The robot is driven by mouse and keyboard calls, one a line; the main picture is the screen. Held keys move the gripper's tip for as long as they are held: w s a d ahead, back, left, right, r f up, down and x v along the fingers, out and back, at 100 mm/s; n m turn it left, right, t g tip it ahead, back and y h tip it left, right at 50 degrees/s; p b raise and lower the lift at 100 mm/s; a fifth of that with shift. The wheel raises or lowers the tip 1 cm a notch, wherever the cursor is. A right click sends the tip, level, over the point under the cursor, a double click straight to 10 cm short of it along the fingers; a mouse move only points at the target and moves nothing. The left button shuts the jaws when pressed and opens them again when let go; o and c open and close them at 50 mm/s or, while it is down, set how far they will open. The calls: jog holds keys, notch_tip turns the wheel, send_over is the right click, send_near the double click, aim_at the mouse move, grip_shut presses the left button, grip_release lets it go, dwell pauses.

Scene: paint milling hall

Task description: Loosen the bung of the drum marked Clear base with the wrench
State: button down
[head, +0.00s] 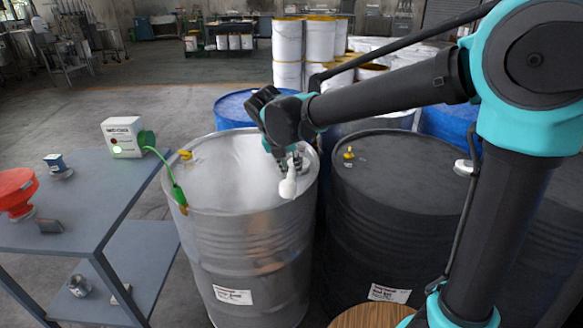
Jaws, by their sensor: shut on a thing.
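The silver drum (245,255) stands in the middle, with a white label (232,296) whose small print I cannot read surely. My gripper (283,162) reaches over the right part of its lid, pointing down. It is shut on a pale, round-ended tool (288,187), which looks like the wrench and is tilted toward the camera. The spot under the fingers, where a large bung could sit, is mostly hidden, so I cannot tell whether the tool is seated on it. A small yellow plug (185,155) shows at the lid's left.
A green clamp (179,195) grips the silver drum's rim, its cable running to a white box (124,137) with a lit green lamp on the grey bench (75,215). A black drum (400,190) stands close at right. Blue drums (232,106) stand behind.

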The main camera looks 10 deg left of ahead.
jog(key=shift+f, duration=0.15)
dwell(0.5)
jog(key=shift+f, duration=1.7)
dwell(0.6)
jog(key=shift+w+d+n+y, duration=0.1)
jog(key=shift+d+n+y, duration=0.2)
jog(key=shift+d+n, duration=0.7)
jog(key=shift+w+d+n+y, duration=0.2)
jog(key=shift+d+n, duration=0.1)
jog(key=shift+d, duration=0.3)
jog(key=shift+w+d+n+y, duration=0.2)
jog(key=shift+d+n, duration=0.1)
jog(key=shift+d, duration=0.25)
jog(key=shift+d, duration=0.1)
